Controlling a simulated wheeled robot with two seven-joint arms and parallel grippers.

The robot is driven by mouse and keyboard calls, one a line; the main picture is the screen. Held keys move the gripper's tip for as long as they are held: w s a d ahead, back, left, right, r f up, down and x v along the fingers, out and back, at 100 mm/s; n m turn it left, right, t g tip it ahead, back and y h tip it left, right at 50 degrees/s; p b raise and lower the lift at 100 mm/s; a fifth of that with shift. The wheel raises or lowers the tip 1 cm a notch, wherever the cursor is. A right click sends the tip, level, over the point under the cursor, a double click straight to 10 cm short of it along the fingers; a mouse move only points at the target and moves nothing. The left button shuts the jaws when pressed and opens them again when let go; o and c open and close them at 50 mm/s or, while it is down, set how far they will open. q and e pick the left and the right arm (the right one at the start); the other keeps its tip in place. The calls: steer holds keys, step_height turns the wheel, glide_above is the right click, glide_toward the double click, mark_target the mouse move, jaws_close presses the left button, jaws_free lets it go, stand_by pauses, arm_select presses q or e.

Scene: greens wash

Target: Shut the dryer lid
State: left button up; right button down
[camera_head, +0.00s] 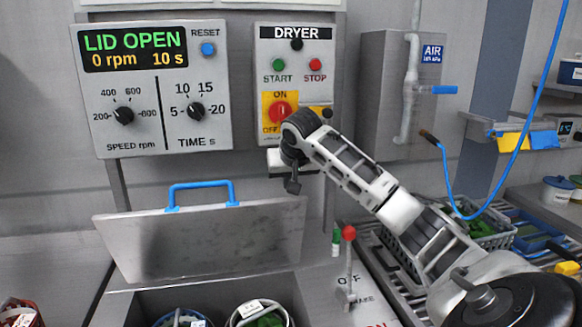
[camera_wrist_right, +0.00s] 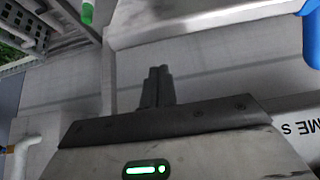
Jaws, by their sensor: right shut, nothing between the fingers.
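The dryer lid (camera_head: 200,240) is a grey metal plate standing tilted open behind the dryer opening. Its blue handle (camera_head: 202,190) is on the upper edge. The display (camera_head: 134,47) reads LID OPEN, 0 rpm, 10 s. My right gripper (camera_head: 292,187) points down just right of the lid's upper right corner, below the dryer panel, apart from the handle. In the right wrist view its fingers (camera_wrist_right: 157,74) are together and empty. A blue piece (camera_wrist_right: 312,32) at that view's right edge may be the handle. My left gripper is not in view.
Below the lid, the opening holds a basket (camera_head: 260,315) with green contents and another (camera_head: 182,318) beside it. A brake lever (camera_head: 348,260) with a red knob stands to the right. The dryer panel (camera_head: 297,60) is behind my arm. A grey crate (camera_head: 490,228) stands farther right.

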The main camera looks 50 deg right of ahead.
mark_target(292, 198)
steer(key=shift+s+a+f, duration=0.15)
steer(key=shift+s+a, duration=0.25)
steer(key=shift+s, duration=0.2)
steer(key=shift+s+a+f, duration=0.1)
steer(key=shift+s+a, duration=0.3)
steer(key=shift+s, duration=0.15)
steer(key=shift+s+a+f, duration=0.1)
steer(key=shift+s+a, duration=0.1)
steer(key=shift+f, duration=0.1)
